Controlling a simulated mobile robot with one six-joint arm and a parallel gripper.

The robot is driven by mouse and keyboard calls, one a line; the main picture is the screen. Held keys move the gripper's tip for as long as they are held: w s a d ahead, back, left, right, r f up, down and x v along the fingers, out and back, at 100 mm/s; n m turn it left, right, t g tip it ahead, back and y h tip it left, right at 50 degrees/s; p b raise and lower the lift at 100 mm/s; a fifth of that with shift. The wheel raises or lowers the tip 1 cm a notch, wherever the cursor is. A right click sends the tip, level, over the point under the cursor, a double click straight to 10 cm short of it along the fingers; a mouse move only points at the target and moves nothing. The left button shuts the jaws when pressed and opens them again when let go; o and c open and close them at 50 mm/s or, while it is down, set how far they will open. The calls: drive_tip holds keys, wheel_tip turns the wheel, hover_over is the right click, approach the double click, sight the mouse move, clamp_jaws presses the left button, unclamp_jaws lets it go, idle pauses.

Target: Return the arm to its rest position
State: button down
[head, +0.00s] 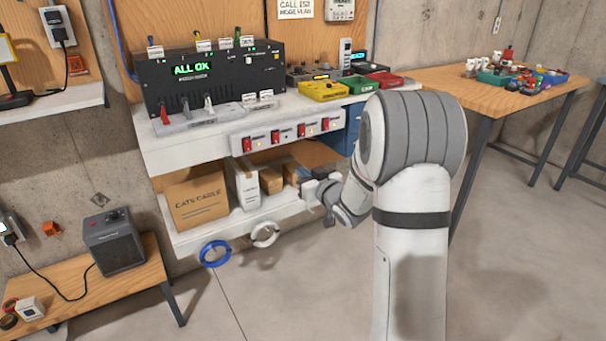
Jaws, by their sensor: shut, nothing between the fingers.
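My arm stands at the right of the middle in the head view, its large grey joint and white links in front of the workbench. My gripper (328,213) is at the end of the arm, small in the picture, in front of the lower shelf's right part. It is shut and holds nothing. The arm hides part of the bench's right side and the shelf end.
The bench (200,150) carries a black unit (215,78) reading "ALL OK", with a strip of red switches (290,133) on its edge. Boxes (198,199) stand on the shelf. A wooden table (485,92) is at right, a heater (113,243) at left. Floor is clear.

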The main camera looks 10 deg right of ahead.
drive_tip(key=s+d+r+m+g+h+p, duration=0.25)
drive_tip(key=s+r+g+h+p, duration=0.35)
drive_tip(key=s+r+p, duration=0.5)
drive_tip(key=s+a+r+g+p, duration=0.2)
drive_tip(key=s, duration=0.7)
drive_tip(key=s+a+r+g+p, duration=0.1)
drive_tip(key=s+a+r+g, duration=0.1)
drive_tip(key=s, duration=0.7)
drive_tip(key=s+a+r+m+g+p, duration=0.1)
drive_tip(key=s+a+r+g+p, duration=0.1)
drive_tip(key=s, duration=0.6)
drive_tip(key=shift+s+r+g+y+p, duration=0.2)
drive_tip(key=shift+s+g+y+p, duration=0.15)
drive_tip(key=shift+g, duration=0.45)
drive_tip(key=shift+d, duration=0.1)
